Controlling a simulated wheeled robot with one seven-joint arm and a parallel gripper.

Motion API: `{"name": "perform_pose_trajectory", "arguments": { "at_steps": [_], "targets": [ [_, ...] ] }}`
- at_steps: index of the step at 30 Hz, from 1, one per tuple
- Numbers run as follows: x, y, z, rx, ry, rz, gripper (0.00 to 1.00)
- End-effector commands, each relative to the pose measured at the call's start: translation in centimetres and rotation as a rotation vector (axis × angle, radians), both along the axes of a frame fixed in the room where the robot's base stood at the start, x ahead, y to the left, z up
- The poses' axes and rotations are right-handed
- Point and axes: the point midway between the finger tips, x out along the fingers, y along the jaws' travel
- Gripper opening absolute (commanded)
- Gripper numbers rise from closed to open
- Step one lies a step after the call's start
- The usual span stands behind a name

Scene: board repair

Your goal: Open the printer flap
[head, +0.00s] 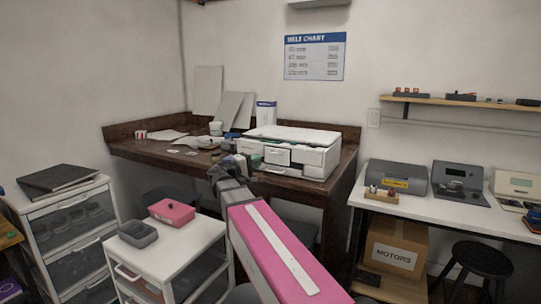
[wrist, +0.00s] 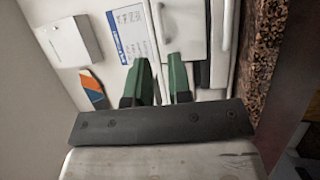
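The white printer (head: 300,152) stands on the wooden desk in the head view. Its front has a small flap (head: 277,156) at the left. In the wrist view, which is turned on its side, the flap (wrist: 183,25) shows as a white panel with a bar handle (wrist: 158,22) along its left edge. My gripper (head: 243,162) is at the printer's left front in the head view. In the wrist view its two green fingers (wrist: 162,62) are apart with nothing between the tips. The handle lies just beyond them, and I cannot tell the exact distance.
The printer's lower drawer handle (wrist: 228,25) is beside the flap. The wooden desk (head: 330,190) has papers, a cup (head: 216,128) and small parts left of the printer. A white drawer unit (head: 175,255) stands at front left. A belt chart (head: 314,57) hangs on the wall.

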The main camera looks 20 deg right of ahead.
Motion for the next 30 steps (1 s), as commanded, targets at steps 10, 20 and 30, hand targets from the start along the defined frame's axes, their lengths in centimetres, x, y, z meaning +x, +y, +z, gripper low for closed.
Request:
{"name": "perform_pose_trajectory", "arguments": {
  "at_steps": [10,20,30],
  "targets": [
    [2.3,-5.6,0.9,0.002,0.000,-0.001,0.19],
    [3.1,-7.8,1.2,0.003,0.000,0.001,0.19],
    [3.1,-7.8,1.2,0.003,0.000,0.002,0.00]
  ]
}}
